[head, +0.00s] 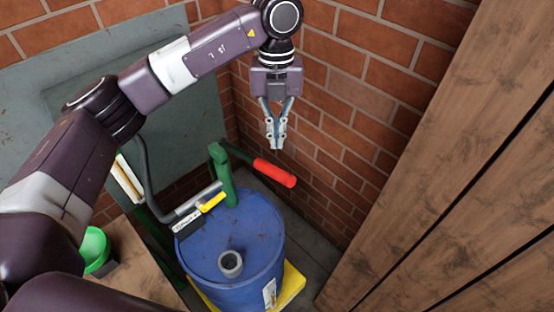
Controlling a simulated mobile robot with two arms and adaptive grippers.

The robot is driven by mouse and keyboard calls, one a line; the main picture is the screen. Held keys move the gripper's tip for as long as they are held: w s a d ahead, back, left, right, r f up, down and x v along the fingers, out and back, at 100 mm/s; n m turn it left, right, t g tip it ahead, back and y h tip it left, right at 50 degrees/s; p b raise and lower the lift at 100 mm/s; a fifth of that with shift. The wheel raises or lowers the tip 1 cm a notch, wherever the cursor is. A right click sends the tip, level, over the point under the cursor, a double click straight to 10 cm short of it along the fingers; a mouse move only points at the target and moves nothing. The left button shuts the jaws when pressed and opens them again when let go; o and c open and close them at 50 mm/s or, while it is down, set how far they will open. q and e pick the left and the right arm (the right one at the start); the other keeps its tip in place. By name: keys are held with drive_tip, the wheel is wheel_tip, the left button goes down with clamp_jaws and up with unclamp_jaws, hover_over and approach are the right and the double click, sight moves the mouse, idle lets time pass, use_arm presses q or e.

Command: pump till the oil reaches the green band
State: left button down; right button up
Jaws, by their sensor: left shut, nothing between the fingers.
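A blue drum (252,233) stands upright in the corner. A green hand pump (224,180) rises from its top, with a lever ending in a red grip (274,172) that points right. My left gripper (276,146) is shut and empty, hanging fingers-down above the red grip; they look apart. A dark hose (148,180) curves down to a grey spout near a yellow-handled part (212,202). A pale upright strip (128,180) at the left is partly behind my arm. I cannot make out a green band or an oil level. My right gripper is not in view.
A green bowl-like vessel (95,246) stands on a wooden surface (135,262) at the lower left. The drum stands on a yellow base (292,284). Brick walls close off the back and right, and wooden boards (450,140) fill the right side.

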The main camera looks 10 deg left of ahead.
sight(277, 168)
use_arm(q)
drive_tip(key=shift+s+d+r, duration=0.15)
drive_tip(key=shift+s+r, duration=0.1)
drive_tip(key=shift+s, duration=0.4)
drive_tip(key=shift+w+f, duration=0.1)
drive_tip(key=shift+f, duration=0.05)
drive_tip(key=shift+w+f, duration=0.1)
drive_tip(key=shift+f, duration=0.2)
wheel_tip(277, 168, down, 3)
drive_tip(key=shift+r+b, duration=0.15)
drive_tip(key=shift+b, duration=0.85)
drive_tip(key=f, duration=0.1)
drive_tip(key=f+b, duration=0.1)
drive_tip(key=f, duration=0.1)
drive_tip(key=shift+s, duration=0.3)
drive_tip(key=shift+f+b, duration=0.2)
drive_tip(key=shift+b, duration=0.15)
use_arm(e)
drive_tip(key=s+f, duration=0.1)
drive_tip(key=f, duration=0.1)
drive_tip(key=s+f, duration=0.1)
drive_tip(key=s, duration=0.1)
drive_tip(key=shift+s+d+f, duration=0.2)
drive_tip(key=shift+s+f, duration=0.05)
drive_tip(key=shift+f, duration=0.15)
use_arm(q)
drive_tip(key=shift+f, duration=0.15)
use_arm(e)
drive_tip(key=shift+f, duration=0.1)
